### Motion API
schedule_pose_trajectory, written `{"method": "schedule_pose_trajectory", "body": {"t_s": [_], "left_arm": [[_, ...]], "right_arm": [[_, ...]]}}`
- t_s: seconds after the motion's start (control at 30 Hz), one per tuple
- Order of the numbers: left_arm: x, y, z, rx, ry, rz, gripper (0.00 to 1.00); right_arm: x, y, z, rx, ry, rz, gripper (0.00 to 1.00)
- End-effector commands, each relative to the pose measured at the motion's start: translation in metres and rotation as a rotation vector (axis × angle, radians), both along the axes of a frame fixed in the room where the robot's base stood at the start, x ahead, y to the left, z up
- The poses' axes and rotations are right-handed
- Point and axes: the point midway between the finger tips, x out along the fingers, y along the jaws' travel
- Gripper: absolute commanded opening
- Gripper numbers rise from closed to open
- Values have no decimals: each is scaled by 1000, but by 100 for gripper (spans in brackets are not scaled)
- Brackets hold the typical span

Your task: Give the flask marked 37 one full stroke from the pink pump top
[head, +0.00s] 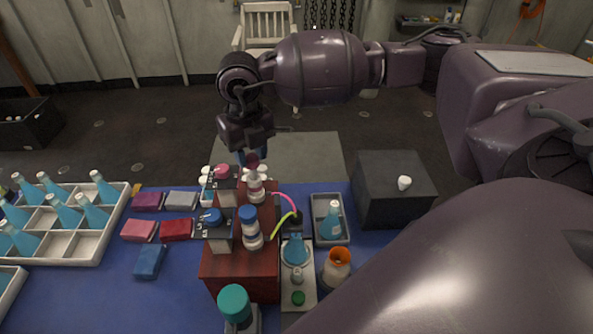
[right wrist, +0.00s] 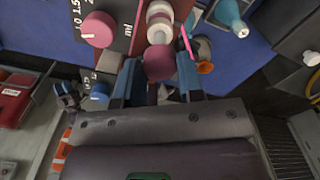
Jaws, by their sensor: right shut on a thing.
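My right gripper (head: 250,158) points down over the red-brown box and is shut on the dark pink ball-shaped pump top (head: 252,160). In the right wrist view the pump top (right wrist: 160,62) sits between the blue fingers. Below it is a white pump bottle (head: 255,187) with a pink tube (head: 283,198). A flask with blue liquid (head: 295,251) stands on a pale plate in front of the tube ends. Another blue flask (head: 332,220) is in a grey tray. I cannot read the number 37 on either. My left gripper is not in view.
A blue-capped pump (head: 250,225) with a yellow-green tube stands on the red-brown box (head: 245,268). Pink (head: 222,171) and blue dials stand beside the pumps. An orange-topped jar (head: 336,266), a dark block (head: 395,190) and a flask crate (head: 85,247) are around.

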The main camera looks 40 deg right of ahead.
Motion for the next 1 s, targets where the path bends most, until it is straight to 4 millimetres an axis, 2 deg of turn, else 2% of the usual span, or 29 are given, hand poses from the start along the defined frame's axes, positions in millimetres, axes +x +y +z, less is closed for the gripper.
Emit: {"method": "schedule_pose_trajectory", "body": {"t_s": [0.43, 1.0], "left_arm": [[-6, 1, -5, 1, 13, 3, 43], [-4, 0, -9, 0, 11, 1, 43]], "right_arm": [[0, 0, -4, 0, 0, 0, 20], [0, 0, -13, 0, 0, 0, 20]]}}
